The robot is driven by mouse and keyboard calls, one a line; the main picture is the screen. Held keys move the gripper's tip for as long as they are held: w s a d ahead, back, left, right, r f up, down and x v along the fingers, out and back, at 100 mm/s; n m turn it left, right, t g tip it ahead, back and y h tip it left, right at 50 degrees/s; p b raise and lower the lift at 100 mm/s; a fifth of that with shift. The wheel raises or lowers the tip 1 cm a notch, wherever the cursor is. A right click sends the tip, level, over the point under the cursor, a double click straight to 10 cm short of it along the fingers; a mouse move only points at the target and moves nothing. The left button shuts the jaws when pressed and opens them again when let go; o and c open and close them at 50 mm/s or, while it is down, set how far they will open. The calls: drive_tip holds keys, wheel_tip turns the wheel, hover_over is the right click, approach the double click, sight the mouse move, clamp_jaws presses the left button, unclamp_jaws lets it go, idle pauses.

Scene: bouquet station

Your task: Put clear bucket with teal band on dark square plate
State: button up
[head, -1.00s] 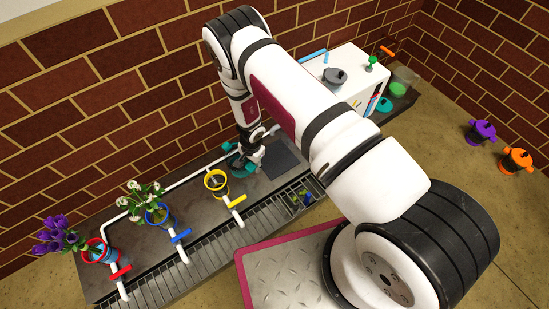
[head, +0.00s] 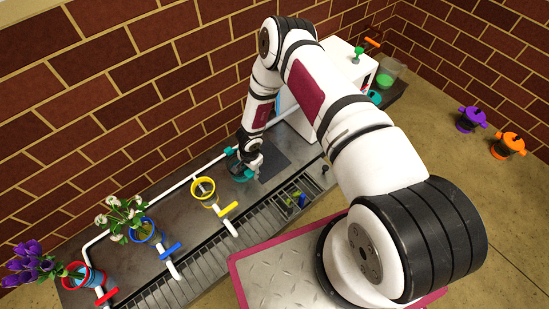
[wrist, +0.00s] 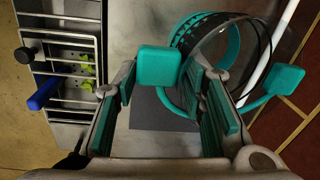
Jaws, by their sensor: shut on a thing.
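The clear bucket with teal band (wrist: 231,48) shows in the wrist view with teal rings and two teal handle blocks. My gripper (wrist: 160,78) is shut on its near handle block (wrist: 158,62), between the teal-padded fingers. In the head view the bucket (head: 237,170) is partly hidden behind my gripper (head: 247,165), low over or on the grey counter; I cannot tell if it touches. The dark square plate (head: 273,166) lies on the counter just right of the bucket. In the wrist view the plate (wrist: 150,116) shows below and between my fingers.
A yellow-banded bucket (head: 205,192) stands close to the left, under a white pipe branch. Blue (head: 145,231) and red (head: 84,279) buckets with flowers stand further left. A slotted drain (head: 232,243) runs along the front. A white cabinet (head: 300,98) stands behind right.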

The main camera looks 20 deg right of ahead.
drive_tip(key=w+d+f+b, duration=0.1)
drive_tip(key=w+d+b, duration=0.2)
drive_tip(key=d, duration=0.9)
drive_tip(key=shift+d+f+b, duration=0.2)
drive_tip(key=shift+f+b, duration=0.05)
drive_tip(key=shift+b, duration=0.2)
drive_tip(key=o, duration=1.3)
drive_tip(key=shift+r, duration=0.1)
